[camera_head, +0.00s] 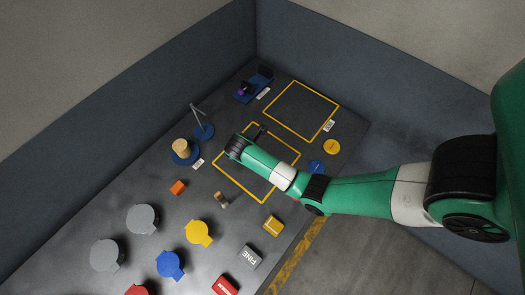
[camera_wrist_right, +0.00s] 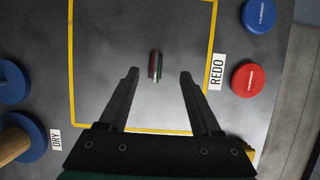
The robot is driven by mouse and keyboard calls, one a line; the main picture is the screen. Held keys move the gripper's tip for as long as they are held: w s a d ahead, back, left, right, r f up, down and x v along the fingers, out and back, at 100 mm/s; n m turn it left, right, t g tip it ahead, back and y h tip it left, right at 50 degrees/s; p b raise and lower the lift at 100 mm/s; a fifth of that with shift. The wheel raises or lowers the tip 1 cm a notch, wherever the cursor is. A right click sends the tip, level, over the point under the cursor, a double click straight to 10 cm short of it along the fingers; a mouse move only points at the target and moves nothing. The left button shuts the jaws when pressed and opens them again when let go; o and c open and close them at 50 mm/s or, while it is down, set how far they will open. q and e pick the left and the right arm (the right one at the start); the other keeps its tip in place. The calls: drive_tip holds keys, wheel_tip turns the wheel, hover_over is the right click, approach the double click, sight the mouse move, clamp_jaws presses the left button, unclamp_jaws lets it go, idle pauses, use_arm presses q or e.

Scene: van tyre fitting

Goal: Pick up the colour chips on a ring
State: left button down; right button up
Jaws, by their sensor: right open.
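The colour chips (camera_wrist_right: 154,65) show in the right wrist view as a small, narrow stack with dark, reddish, green and white parts. They lie on the grey table inside a yellow outline (camera_wrist_right: 145,130). I cannot make out the ring. My right gripper (camera_wrist_right: 160,74) is open, with one finger on each side of the chips in the picture, and nothing is held. I cannot tell its height above them. In the head view my right arm covers this spot, and I cannot make out the chips. My left gripper is in neither view.
A REDO label (camera_wrist_right: 217,71), a red disc (camera_wrist_right: 248,79) and a blue disc (camera_wrist_right: 260,15) lie right of the outline. A blue stand with a wooden cylinder (camera_head: 181,146) is to the left. Yellow (camera_head: 198,233) and grey lidded pots (camera_head: 142,219) stand nearer. Walls (camera_head: 200,60) close the back.

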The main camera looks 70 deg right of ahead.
drive_tip(key=shift+x, duration=1.1)
drive_tip(key=b+x, duration=0.1)
drive_tip(key=x, duration=0.1)
drive_tip(key=b+x, duration=0.1)
drive_tip(key=x, duration=0.2)
drive_tip(key=shift+w+d, duration=0.2)
drive_tip(key=shift+d, duration=0.05)
clamp_jaws()
